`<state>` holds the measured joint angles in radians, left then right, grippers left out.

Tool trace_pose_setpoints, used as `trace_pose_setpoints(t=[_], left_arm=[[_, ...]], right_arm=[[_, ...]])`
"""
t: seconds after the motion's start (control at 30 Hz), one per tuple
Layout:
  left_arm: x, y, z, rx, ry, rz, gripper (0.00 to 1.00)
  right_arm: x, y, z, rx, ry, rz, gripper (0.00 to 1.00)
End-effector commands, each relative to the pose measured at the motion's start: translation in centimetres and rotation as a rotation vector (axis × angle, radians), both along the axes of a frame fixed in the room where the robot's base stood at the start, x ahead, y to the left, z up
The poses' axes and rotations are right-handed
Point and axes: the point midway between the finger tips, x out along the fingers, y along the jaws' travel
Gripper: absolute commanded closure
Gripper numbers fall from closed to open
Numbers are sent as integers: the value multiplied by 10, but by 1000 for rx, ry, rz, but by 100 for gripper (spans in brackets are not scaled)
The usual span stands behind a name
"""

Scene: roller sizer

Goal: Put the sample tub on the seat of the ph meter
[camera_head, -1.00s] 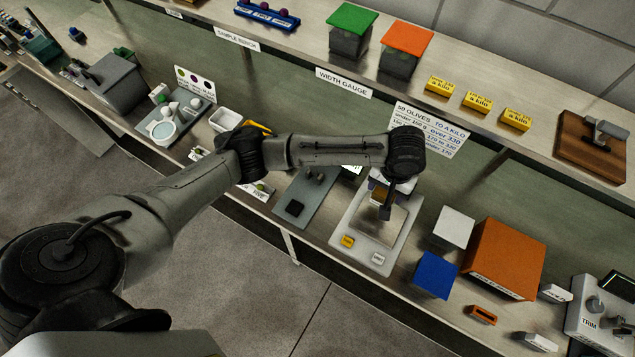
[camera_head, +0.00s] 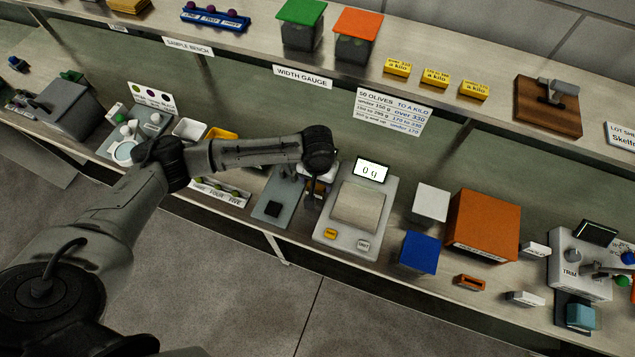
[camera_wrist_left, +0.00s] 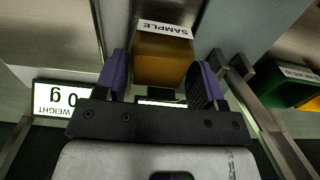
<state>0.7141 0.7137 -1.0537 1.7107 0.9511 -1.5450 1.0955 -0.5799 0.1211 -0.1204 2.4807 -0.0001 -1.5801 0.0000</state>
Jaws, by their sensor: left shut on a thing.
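The sample tub (camera_wrist_left: 162,58) is amber with a white SAMPLE label. In the left wrist view it sits between the purple-tipped fingers of my left gripper (camera_wrist_left: 160,82). My left gripper (camera_head: 314,196) is shut on the tub in the head view, over the gap between the weighing scale and a grey plate; the arm partly hides the tub. The pad is bare. My right gripper is not in view.
The scale (camera_head: 346,239) has an empty pan, and its display (camera_head: 371,170) reads 0 g. An orange box (camera_head: 484,225), a blue box (camera_head: 420,252) and a white box (camera_head: 432,202) stand right of it. A shelf (camera_head: 345,71) runs behind and above the bench.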

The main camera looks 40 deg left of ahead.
Motion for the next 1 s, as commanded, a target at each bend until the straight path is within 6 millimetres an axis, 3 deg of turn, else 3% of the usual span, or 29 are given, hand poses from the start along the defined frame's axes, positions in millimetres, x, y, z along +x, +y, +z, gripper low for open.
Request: trace_pose_setpoints(t=[0.17, 0.57, 0.6, 0.83, 1.0], left_arm=[[0, 0, -22, 1, 0, 1, 63], [0, 0, -25, 0, 0, 1, 63], [0, 0, -26, 0, 0, 1, 35], [0, 0, -26, 0, 0, 1, 13], [0, 0, -26, 1, 0, 1, 11]], right_arm=[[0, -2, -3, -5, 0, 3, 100], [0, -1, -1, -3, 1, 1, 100], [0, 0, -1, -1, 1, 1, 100], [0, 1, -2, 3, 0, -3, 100], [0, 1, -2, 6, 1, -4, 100]])
